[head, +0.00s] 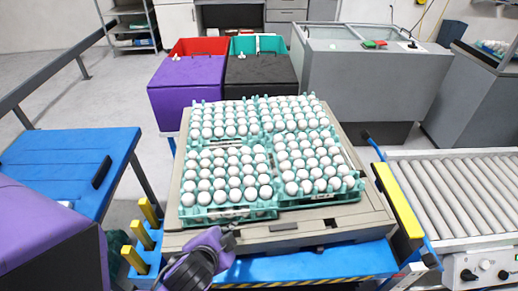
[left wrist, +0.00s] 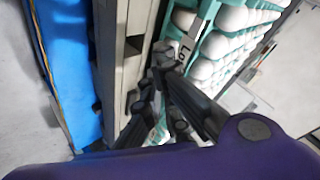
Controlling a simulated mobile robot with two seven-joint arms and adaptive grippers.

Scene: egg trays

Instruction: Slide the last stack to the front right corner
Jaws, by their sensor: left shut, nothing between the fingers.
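Four teal egg-tray stacks full of white eggs stand in a two-by-two block on a beige pallet (head: 350,218): front left (head: 200,219), front right (head: 347,186), back left (head: 196,140) and back right (head: 262,101). The front right stack sits slightly farther back than the front left one. My left gripper (head: 229,238) is shut and empty, low at the front side of the front left stack. In the left wrist view its fingertips (left wrist: 160,75) are close beside a teal tray (left wrist: 212,22); contact is unclear. My right gripper is not in view.
A bare pallet strip runs along the front and right. A roller conveyor (head: 460,190) with a yellow guard (head: 398,200) stands right. Yellow posts (head: 142,235) stand at front left. Purple (head: 190,85) and black (head: 262,75) bins stand behind.

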